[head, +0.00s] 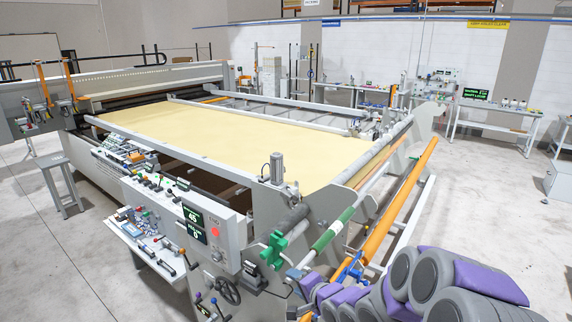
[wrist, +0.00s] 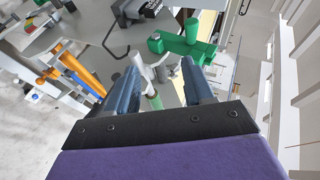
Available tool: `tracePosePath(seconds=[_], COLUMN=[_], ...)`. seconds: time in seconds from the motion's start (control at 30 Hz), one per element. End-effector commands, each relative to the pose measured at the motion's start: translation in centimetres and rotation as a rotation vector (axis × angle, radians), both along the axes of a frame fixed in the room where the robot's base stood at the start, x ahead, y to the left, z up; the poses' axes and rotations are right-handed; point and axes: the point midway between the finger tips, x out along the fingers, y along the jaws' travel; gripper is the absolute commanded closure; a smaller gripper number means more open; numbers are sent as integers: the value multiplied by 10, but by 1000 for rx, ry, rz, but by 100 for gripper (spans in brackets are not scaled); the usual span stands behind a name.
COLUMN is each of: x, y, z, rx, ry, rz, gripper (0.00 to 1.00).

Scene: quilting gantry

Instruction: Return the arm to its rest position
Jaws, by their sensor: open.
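My gripper (wrist: 158,72) shows in the wrist view with two blue-grey fingers spread apart and a gap between them. Nothing appears held. In the head view my gripper (head: 295,274) is at the lower middle, at the end of my grey and purple arm, close below the green clamp-like part (head: 274,248) of the gantry. That green part (wrist: 186,44) also shows just beyond the fingertips in the wrist view. A grey roller end with a green band (wrist: 153,100) shows between the fingers. I cannot tell whether the fingers touch it.
The gantry's yellow fabric bed (head: 225,138) fills the middle. A control panel (head: 205,230) and handwheel (head: 228,291) stand left of my gripper. An orange pipe (head: 402,200) runs along the right side. A stool (head: 58,178) stands far left. Floor at right (head: 480,195) is clear.

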Motion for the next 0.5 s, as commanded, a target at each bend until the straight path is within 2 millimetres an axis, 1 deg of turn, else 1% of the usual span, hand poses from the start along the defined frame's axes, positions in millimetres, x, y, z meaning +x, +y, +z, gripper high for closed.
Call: tracePosePath(seconds=[0.03,0.1,0.17,0.2,0.27,0.37,0.4,0.47,0.5], x=[-7,-21,-36,-47,-65,-100,-116,-142,-160], y=[-8,-23,-36,-45,-59,-79,-87,-97,-103], z=[-11,-24,-31,-38,-45,-56,-61,-67,-71], rx=[-83,-217,-327,-398,-493,-638,-688,-756,-796], ry=[8,43,75,104,146,229,268,322,362], rz=[6,18,32,46,66,112,134,172,202], gripper=[48,48,48,48,48,48,48,48,48])
